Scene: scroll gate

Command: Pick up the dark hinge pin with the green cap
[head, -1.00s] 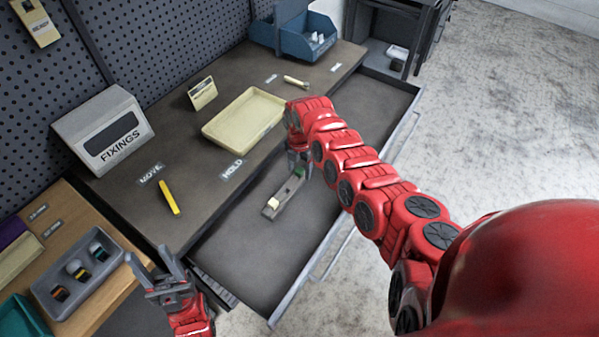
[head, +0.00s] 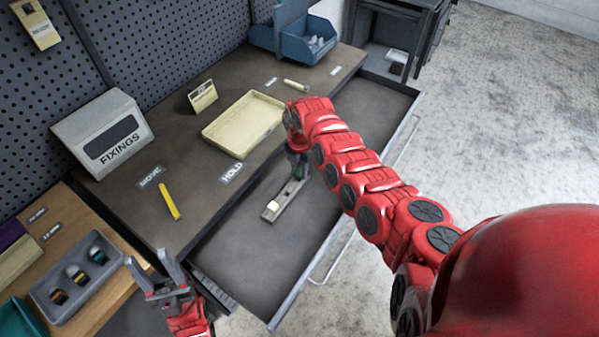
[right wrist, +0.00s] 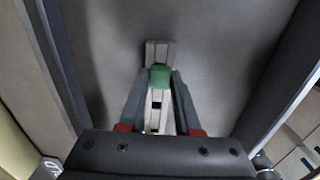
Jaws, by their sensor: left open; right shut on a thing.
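The green cap (head: 299,175) of the hinge pin shows at the far end of a narrow light holder (head: 284,201) in the open drawer. In the right wrist view the green cap (right wrist: 160,75) sits between the fingertips of my right gripper (right wrist: 160,83), which is shut on it. The pin's dark shaft is hidden under the cap. In the head view my right gripper (head: 298,160) points down over the holder's far end. I cannot tell whether the pin is raised from it. My left gripper (head: 149,260) is open and empty at the lower left.
A pale cap (head: 272,207) is at the holder's near end. The drawer floor (head: 245,250) is otherwise clear. On the bench are a cream tray (head: 212,133), a yellow stick (head: 169,200) and a FIXINGS box (head: 105,130). A grey tray (head: 60,315) holds several capped pieces.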

